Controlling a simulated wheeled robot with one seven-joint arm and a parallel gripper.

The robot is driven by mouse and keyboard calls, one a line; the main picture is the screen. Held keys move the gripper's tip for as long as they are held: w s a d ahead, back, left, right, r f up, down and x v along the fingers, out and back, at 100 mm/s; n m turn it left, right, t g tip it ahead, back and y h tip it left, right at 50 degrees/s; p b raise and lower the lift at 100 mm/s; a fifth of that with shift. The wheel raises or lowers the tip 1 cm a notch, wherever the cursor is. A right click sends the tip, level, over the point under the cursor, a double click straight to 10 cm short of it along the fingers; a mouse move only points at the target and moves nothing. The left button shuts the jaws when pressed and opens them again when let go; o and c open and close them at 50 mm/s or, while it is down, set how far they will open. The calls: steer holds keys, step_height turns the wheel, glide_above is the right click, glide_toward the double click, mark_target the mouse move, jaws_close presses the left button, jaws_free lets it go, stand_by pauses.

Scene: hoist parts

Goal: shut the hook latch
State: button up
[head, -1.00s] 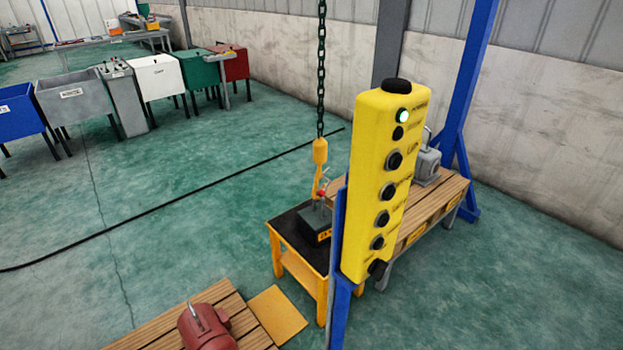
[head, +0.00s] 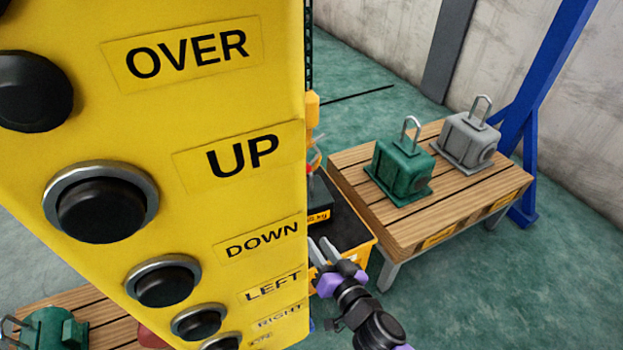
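The hoist hook (head: 312,112) is a yellow-orange block under the dark chain, mostly hidden behind the yellow control box in the head view. A small red part (head: 313,158), possibly the latch, shows below it at the box's edge. Whether the latch is open or shut cannot be seen. My gripper (head: 320,244) comes up from the lower right. Its two grey fingers look slightly apart, with nothing visible between them. It is below the hook in the picture, in front of the yellow stand, and apart from the hook as far as I can see.
The yellow control box (head: 225,105) with black buttons fills the left half, very close. A dark weight (head: 318,217) sits on the yellow stand (head: 366,254). A wooden table (head: 400,228) at right bears green (head: 402,170) and grey motors (head: 466,140). Floor at lower right is clear.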

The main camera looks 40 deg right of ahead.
steer(key=shift+w+d+r+m+h+b, duration=0.25)
steer(key=shift+w+d+m+h+b, duration=0.7)
steer(key=shift+w+d, duration=2.45)
steer(key=shift+w+d+r+m+h+b, duration=0.3)
steer(key=shift+w+d+m+h+b, duration=0.6)
steer(key=shift+w+d, duration=2.5)
steer(key=shift+w+d+r+m+h+b, duration=0.25)
steer(key=shift+w+d+m+h+b, duration=0.4)
steer(key=shift+w+d+m+b, duration=2.5)
steer(key=w+a+n+p, duration=0.1)
steer(key=p, duration=0.1)
steer(key=w+n+p, duration=0.1)
steer(key=n+p, duration=0.1)
steer(key=shift+w+a+n, duration=0.3)
steer(key=shift+a, duration=0.05)
steer(key=shift+c, duration=0.4)
jaws_close()
steer(key=shift+s+f, duration=0.1)
steer(key=shift+f, duration=0.1)
